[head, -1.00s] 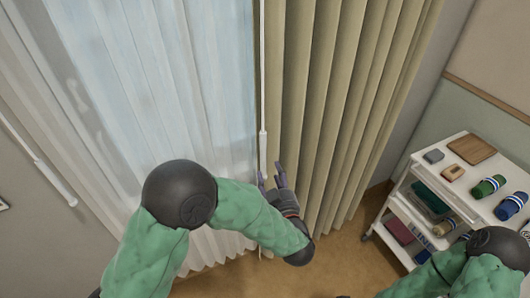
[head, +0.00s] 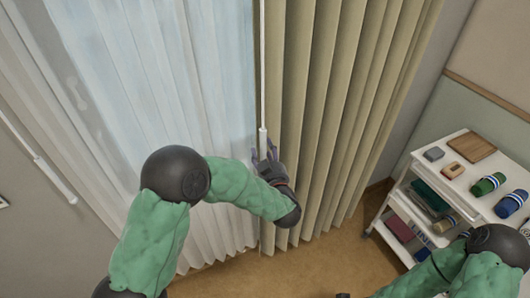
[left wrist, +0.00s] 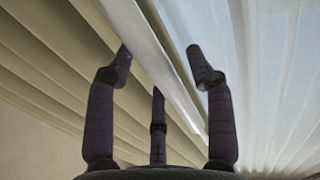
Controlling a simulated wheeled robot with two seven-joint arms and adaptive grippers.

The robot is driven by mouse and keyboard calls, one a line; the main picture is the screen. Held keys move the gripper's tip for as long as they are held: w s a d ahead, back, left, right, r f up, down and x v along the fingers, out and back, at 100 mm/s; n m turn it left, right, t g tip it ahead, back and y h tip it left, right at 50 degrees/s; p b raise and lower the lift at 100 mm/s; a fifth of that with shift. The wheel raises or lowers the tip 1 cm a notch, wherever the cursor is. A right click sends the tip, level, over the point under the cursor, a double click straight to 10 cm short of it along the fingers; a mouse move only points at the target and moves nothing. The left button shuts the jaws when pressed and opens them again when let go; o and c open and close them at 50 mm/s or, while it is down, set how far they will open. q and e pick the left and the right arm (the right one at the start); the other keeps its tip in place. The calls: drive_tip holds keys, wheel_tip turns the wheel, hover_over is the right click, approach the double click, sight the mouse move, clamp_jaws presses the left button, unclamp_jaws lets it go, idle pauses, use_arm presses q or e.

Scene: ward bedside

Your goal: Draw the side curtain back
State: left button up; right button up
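The beige side curtain (head: 335,110) hangs in deep folds to the right of the window. A thin white wand (head: 262,70) hangs along its left edge and ends in a thicker grip. My left gripper (head: 266,152) is at that lower grip, fingers pointing up. In the left wrist view the wand (left wrist: 165,65) runs between the spread fingers of my left gripper (left wrist: 162,62), with gaps visible on both sides, so it looks open around the wand. The beige curtain (left wrist: 50,70) fills the left of that view.
A sheer white curtain (head: 165,90) covers the window on the left. Another white wand (head: 52,178) hangs at far left. A white trolley (head: 478,155) with rolled towels and boxes stands at right. The brown floor (head: 320,265) before the curtain is clear.

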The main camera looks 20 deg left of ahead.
use_arm(q)
clamp_jaws()
